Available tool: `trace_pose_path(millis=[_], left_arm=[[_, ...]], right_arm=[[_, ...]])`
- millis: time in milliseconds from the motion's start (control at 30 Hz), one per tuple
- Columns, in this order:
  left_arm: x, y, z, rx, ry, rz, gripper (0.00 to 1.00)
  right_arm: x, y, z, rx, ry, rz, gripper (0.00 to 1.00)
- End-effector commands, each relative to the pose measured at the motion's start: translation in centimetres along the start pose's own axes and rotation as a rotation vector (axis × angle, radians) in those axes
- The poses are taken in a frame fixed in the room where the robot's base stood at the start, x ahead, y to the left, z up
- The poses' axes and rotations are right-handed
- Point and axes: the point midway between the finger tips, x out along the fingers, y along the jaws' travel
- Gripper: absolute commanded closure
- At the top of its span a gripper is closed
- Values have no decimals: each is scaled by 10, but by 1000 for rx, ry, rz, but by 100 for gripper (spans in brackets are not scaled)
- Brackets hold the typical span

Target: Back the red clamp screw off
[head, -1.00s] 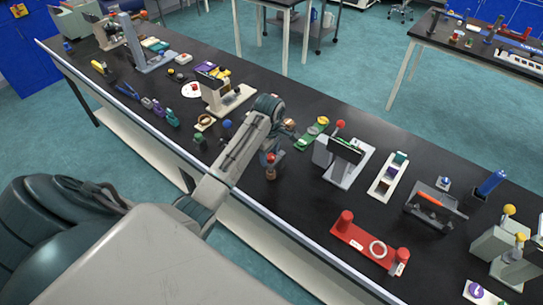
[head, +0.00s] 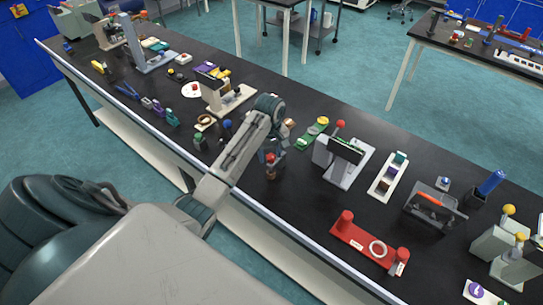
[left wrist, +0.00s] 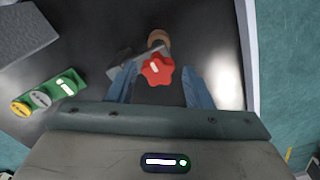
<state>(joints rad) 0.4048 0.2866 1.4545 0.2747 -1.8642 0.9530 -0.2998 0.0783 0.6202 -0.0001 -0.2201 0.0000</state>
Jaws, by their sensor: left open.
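The red clamp screw has a lobed red knob (left wrist: 157,69) with a white mark on top. In the left wrist view it lies between the two fingers of my left gripper (left wrist: 158,88), near their tips, and I see a gap on each side. A grey bar (left wrist: 122,62) and a round brown part (left wrist: 158,38) are beside the knob. In the head view my left gripper (head: 270,165) points down at the bench, with a bit of red showing at its fingers. The arm hides most of the clamp there. My right gripper is not in view.
A green plate (left wrist: 63,90) with labelled discs lies left of the gripper in the wrist view. In the head view a grey instrument (head: 345,160) stands to the right, and a red stand (head: 362,243) is nearer the front. Bare black bench lies between them.

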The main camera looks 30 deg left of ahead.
Motion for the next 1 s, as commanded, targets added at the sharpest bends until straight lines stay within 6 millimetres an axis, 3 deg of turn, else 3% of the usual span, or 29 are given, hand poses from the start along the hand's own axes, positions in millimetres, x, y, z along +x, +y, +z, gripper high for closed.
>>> trace_pose_path(millis=[133, 367, 600, 1000], left_arm=[[0, 1, 0, 168, 0, 0, 54], [0, 1, -1, 288, 0, 0, 54], [0, 2, -1, 549, 0, 1, 54], [0, 4, 0, 845, 0, 1, 54]], right_arm=[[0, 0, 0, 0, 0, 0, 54], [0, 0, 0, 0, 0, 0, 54], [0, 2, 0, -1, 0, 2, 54], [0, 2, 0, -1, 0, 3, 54]])
